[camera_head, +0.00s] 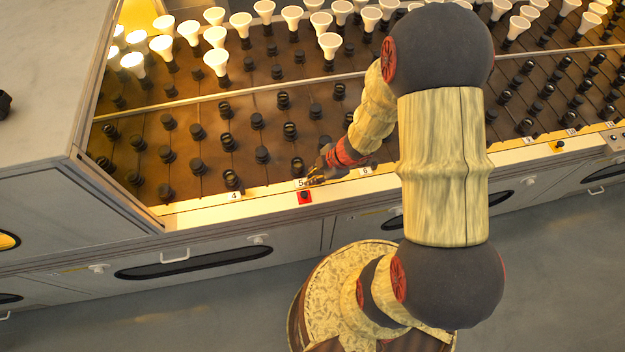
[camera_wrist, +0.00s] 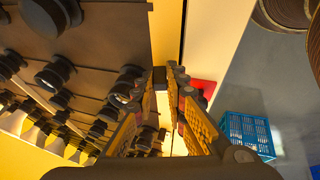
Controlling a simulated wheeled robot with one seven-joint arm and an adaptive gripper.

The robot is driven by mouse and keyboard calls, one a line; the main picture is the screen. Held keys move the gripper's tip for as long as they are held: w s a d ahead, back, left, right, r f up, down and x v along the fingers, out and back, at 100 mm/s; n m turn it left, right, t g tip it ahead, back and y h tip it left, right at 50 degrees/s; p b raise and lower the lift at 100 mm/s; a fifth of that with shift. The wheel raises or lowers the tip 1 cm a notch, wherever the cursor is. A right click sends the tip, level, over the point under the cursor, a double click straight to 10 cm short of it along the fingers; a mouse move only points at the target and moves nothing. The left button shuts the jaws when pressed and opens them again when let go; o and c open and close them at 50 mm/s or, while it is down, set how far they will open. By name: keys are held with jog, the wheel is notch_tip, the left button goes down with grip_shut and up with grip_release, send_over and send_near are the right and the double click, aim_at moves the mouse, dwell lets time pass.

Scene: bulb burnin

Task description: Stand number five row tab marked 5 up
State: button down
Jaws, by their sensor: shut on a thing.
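The white row tab marked 5 (camera_head: 301,183) is at the front ledge of the bulb rack, just above a red square with a dark knob (camera_head: 304,197). My gripper (camera_head: 313,179) is at this tab, coming in from the right. In the wrist view my gripper (camera_wrist: 168,82) has its fingers close together around a pale thin piece (camera_wrist: 163,108), which fits the tab. The fingers hide much of it, and I cannot tell its exact tilt. The red square (camera_wrist: 204,88) shows beside the right finger.
Tabs marked 4 (camera_head: 234,196) and 6 (camera_head: 365,171) sit on the same ledge (camera_head: 195,212). Rows of dark sockets, with white bulbs (camera_head: 215,62) farther back, fill the rack. A blue crate (camera_wrist: 248,132) stands on the grey floor (camera_head: 560,255).

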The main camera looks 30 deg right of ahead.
jog(key=shift+s+a+f+n+t+h+b, duration=0.15)
jog(key=shift+s+t+b, duration=0.2)
jog(key=shift+t+b, duration=0.95)
jog(key=shift+s+n+t+h+b, duration=0.15)
jog(key=shift+s+t+b, duration=0.15)
jog(key=shift+b, duration=1.85)
jog(key=shift+s+a+n+t+b, duration=0.1)
jog(key=shift+s+n+t+b, duration=0.25)
jog(key=shift+t+b, duration=0.6)
jog(key=shift+s+t+h, duration=0.15)
jog(key=shift+t+h, duration=0.15)
jog(key=shift+t, duration=0.05)
